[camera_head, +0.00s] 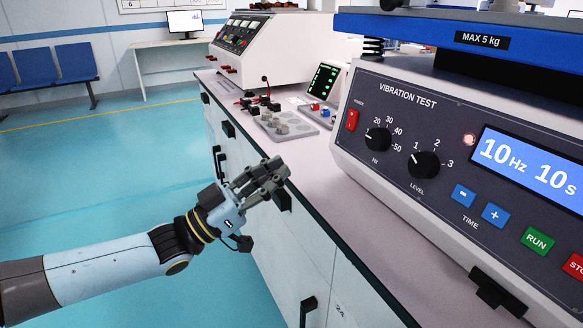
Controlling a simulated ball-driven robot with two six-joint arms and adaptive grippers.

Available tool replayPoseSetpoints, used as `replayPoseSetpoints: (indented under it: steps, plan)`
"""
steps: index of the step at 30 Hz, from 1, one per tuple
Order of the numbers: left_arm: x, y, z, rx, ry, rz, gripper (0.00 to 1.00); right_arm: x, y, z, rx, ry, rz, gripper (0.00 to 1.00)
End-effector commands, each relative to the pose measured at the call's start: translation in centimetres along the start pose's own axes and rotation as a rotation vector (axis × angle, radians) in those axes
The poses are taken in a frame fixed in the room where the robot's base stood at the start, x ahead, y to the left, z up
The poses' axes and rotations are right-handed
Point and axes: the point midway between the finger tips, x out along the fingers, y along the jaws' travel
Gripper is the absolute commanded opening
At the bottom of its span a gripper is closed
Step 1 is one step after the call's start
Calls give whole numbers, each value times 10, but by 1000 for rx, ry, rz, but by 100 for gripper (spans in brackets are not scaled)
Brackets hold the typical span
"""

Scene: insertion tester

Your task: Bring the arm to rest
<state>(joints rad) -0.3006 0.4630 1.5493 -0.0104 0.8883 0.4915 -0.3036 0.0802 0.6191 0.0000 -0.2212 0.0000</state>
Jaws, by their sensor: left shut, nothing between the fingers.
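My left arm comes in from the lower left, and my left gripper (279,170) is shut and empty. It hangs in front of the bench's cabinet side, with its fingertips near the bench edge. I cannot tell whether it touches the edge. My right gripper is not in view.
A bench (300,172) runs from the lower right to the back. On it stand a vibration tester (400,206), a small tester with a green-lit screen (324,82), a grey plate with round pieces (283,124) and a white instrument (262,48). Open floor (100,190) lies left.

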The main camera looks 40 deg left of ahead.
Motion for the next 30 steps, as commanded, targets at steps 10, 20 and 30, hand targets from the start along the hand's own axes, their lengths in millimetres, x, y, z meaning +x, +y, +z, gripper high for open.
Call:
replayPoseSetpoints:
  steps: [10, 20, 30]
  plan:
    - [-3, 4, 8, -22, 0, -29, 0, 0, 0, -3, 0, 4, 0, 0]
    - [-137, 5, 187, -102, -513, -370, 0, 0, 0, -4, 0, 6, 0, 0]
    - [-370, 100, 317, -152, -1300, -539, 0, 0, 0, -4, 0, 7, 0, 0]
